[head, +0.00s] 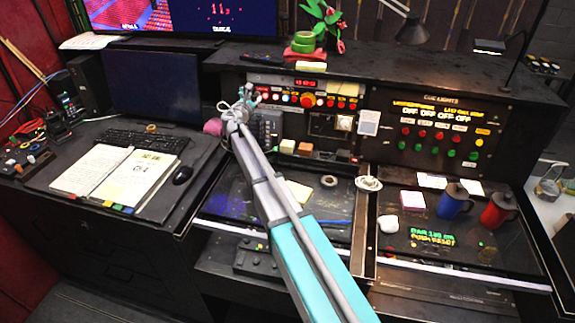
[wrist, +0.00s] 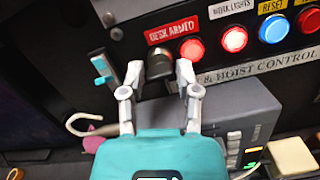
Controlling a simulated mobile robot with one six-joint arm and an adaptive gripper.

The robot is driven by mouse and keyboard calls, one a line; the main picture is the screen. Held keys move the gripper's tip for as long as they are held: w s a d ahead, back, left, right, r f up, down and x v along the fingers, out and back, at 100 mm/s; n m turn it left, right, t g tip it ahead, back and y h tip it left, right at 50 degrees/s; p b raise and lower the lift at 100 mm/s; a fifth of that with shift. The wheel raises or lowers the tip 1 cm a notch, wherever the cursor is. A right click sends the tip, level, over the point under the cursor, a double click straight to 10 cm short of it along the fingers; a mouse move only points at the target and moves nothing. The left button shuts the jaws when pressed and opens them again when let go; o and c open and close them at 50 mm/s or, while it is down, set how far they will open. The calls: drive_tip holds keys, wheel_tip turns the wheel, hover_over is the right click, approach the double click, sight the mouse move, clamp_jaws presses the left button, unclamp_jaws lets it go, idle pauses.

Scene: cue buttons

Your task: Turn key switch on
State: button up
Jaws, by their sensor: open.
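The key switch (wrist: 160,60) is a dark knob on the black panel, just under the red DESK ARMED label (wrist: 172,29) in the wrist view. My gripper (wrist: 160,70) is open, with one pale finger on each side of the key switch. I cannot tell whether the fingers touch it. In the head view my gripper (head: 246,94) is at the left end of the console's button row, and the key switch is hidden or too small to make out there.
Lit red buttons (wrist: 234,39), a blue one (wrist: 274,29) and a grey box (wrist: 230,125) lie right of my gripper. A pink thing (wrist: 95,142) and a white hook (wrist: 78,124) lie lower left. A monitor (head: 153,80) and keyboard (head: 142,140) stand left of my arm.

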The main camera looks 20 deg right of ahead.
drive_tip(key=n, duration=0.3)
drive_tip(key=shift+t+y, duration=0.3)
drive_tip(key=shift+y, duration=0.1)
drive_tip(key=v, duration=1.4)
drive_tip(key=s+d+f+m+g+p, duration=0.1)
drive_tip(key=s+d+f+m+g, duration=0.2)
drive_tip(key=s+m, duration=0.3)
drive_tip(key=s+d+f+m+g+y+p, duration=0.1)
drive_tip(key=s+d+f+m+g+p, duration=0.1)
drive_tip(key=s+m, duration=0.4)
drive_tip(key=s+d+f+m+g+y+p, duration=0.1)
drive_tip(key=s+d+f+m+g+p, duration=0.1)
drive_tip(key=s+d+m+g, duration=0.3)
drive_tip(key=shift+s+d+f+m+g, duration=0.3)
drive_tip(key=shift+s+d+f+m, duration=0.5)
drive_tip(key=shift+m, duration=0.4)
drive_tip(key=shift+a+f, duration=0.1)
drive_tip(key=shift+a, duration=0.05)
